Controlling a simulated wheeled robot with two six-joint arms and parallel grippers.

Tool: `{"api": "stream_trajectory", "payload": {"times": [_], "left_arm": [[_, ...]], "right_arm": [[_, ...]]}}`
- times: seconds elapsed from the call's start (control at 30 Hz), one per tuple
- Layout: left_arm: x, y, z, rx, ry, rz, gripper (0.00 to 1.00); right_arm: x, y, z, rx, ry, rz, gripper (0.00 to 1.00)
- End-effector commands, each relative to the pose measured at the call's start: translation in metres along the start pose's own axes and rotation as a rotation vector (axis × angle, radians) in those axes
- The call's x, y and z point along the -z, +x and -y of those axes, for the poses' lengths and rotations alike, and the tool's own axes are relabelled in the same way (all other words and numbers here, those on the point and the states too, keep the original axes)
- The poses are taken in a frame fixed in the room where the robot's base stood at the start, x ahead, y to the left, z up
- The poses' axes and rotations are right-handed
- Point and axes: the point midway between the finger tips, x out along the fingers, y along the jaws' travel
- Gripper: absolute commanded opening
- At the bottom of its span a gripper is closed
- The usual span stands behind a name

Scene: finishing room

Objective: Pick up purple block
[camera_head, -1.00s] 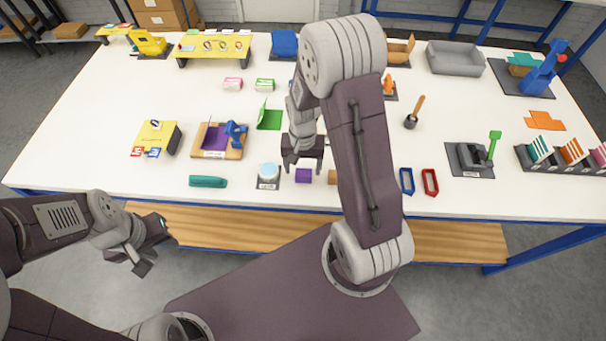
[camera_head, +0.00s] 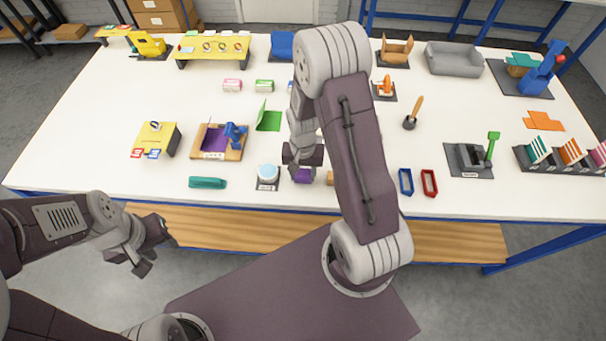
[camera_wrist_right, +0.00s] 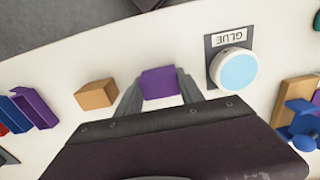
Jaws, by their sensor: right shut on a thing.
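The purple block (camera_head: 303,176) sits near the front edge of the white table, partly hidden by my right gripper. My right gripper (camera_head: 303,172) has come down over it and is shut on it. In the right wrist view the purple block (camera_wrist_right: 159,83) is between the two fingers of the right gripper (camera_wrist_right: 158,88). I cannot tell whether the block is off the table. My left gripper (camera_head: 149,258) is in front of the table at the left, empty, with its fingers apart.
A glue pot (camera_head: 268,172) stands just left of the purple block, and a tan block (camera_wrist_right: 96,94) is close on its other side. Blue (camera_head: 406,181) and red (camera_head: 429,183) frames lie further right. A teal stapler-like thing (camera_head: 207,182) lies to the left.

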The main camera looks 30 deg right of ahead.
Motion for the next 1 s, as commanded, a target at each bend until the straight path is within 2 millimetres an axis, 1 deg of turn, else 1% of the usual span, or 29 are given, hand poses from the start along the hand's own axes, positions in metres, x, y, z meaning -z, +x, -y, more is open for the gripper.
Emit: {"api": "stream_trajectory", "payload": {"times": [0.13,0.23,0.6,0.7,0.8,1.0], "left_arm": [[0.0,0.002,0.0,0.0,0.0,0.0,0.38],[0.0,0.004,0.0,0.0,0.0,0.0,0.38],[-0.001,0.013,0.0,0.0,0.0,0.0,0.38],[-0.002,0.014,0.0,0.0,0.0,0.0,0.38],[-0.002,0.015,0.0,0.0,0.0,0.0,0.38],[-0.002,0.015,0.0,0.0,0.0,0.0,0.38]], "right_arm": [[0.001,-0.017,0.0,0.001,0.0,-0.003,0.09],[0.001,-0.038,0.001,0.003,0.0,-0.006,0.09],[0.021,-0.087,-0.082,0.0,0.008,-0.004,0.09],[0.025,-0.097,-0.099,0.0,0.005,-0.002,0.09],[0.027,-0.103,-0.108,0.0,0.003,-0.001,0.09],[0.027,-0.107,-0.114,0.0,0.002,0.001,0.09]]}}
